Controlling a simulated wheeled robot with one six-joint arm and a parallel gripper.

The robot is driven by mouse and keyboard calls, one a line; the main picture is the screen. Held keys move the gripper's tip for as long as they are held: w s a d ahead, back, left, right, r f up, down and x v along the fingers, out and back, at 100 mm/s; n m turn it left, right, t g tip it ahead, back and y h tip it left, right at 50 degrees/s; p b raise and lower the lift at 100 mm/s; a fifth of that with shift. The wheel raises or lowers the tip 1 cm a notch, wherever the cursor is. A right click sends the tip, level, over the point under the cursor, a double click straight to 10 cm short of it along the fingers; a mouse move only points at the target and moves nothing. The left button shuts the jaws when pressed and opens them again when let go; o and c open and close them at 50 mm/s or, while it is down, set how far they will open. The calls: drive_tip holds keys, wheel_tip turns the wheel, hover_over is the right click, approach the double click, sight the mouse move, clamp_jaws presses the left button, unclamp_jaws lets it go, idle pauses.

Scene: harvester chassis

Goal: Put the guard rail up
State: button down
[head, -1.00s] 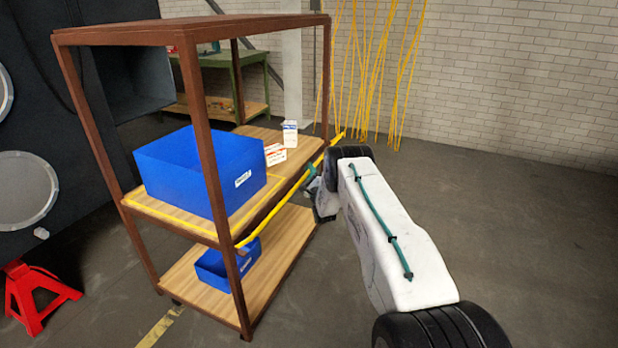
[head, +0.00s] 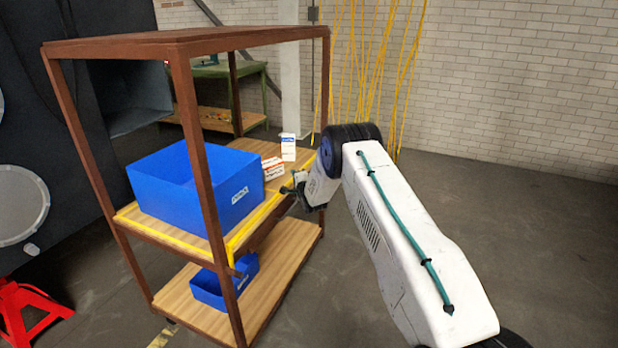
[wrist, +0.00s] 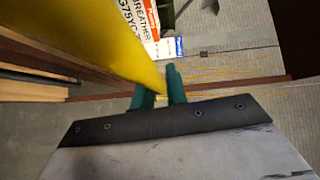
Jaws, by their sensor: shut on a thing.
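The guard rail (head: 257,216) is a yellow bar along the right long side of the cart's middle shelf. It runs from the near right post toward the far post, close to the shelf edge. My gripper (head: 286,190) is at the rail's far half, shut on it. In the wrist view the rail (wrist: 88,58) is large and close, running down to my green fingers (wrist: 160,92). The fingers and arm hide part of the rail's far end. I cannot tell whether the rail is latched.
The brown cart (head: 190,90) has a top board and upright posts. A blue bin (head: 190,195) and small boxes (head: 288,147) stand on its middle shelf. A smaller blue bin (head: 210,288) is below. A red stand (head: 25,310) is at left. Floor at right is clear.

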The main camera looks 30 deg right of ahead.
drive_tip(key=shift+w+a, duration=0.1)
drive_tip(key=shift+w, duration=0.1)
idle(0.4)
drive_tip(key=c, duration=1.4)
unclamp_jaws()
drive_tip(key=s, duration=0.7)
drive_tip(key=shift+s+a+r, duration=0.2)
drive_tip(key=shift+s+a, duration=0.15)
drive_tip(key=shift+a, duration=0.1)
